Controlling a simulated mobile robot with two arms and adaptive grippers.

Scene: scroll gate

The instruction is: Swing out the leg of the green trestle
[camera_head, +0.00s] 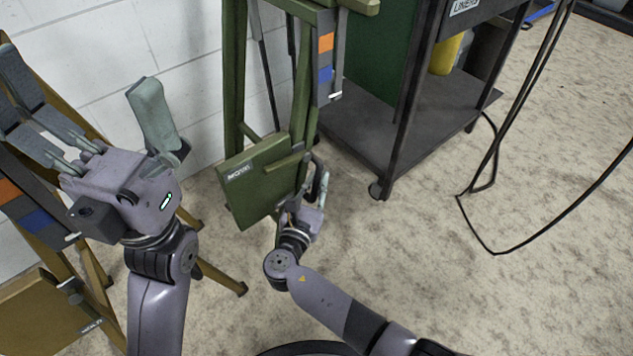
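The green trestle (235,70) stands upright against the white wall at the middle, with slim green legs and a flat green panel (255,185) low on its front. My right gripper (314,172) is low at the panel's right edge, beside a green leg. Its fingers point up and partly overlap the green parts; I cannot tell whether they touch or grip them. My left gripper (85,85) is raised at the left with its fingers wide apart and nothing between them. It is well left of the green trestle.
An ochre trestle (92,275) stands at the left, partly behind my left arm. A dark wheeled cart (385,130) stands right of the green trestle with a yellow container (446,55) on it. Black cables (477,230) hang to the floor at the right. The middle floor is clear.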

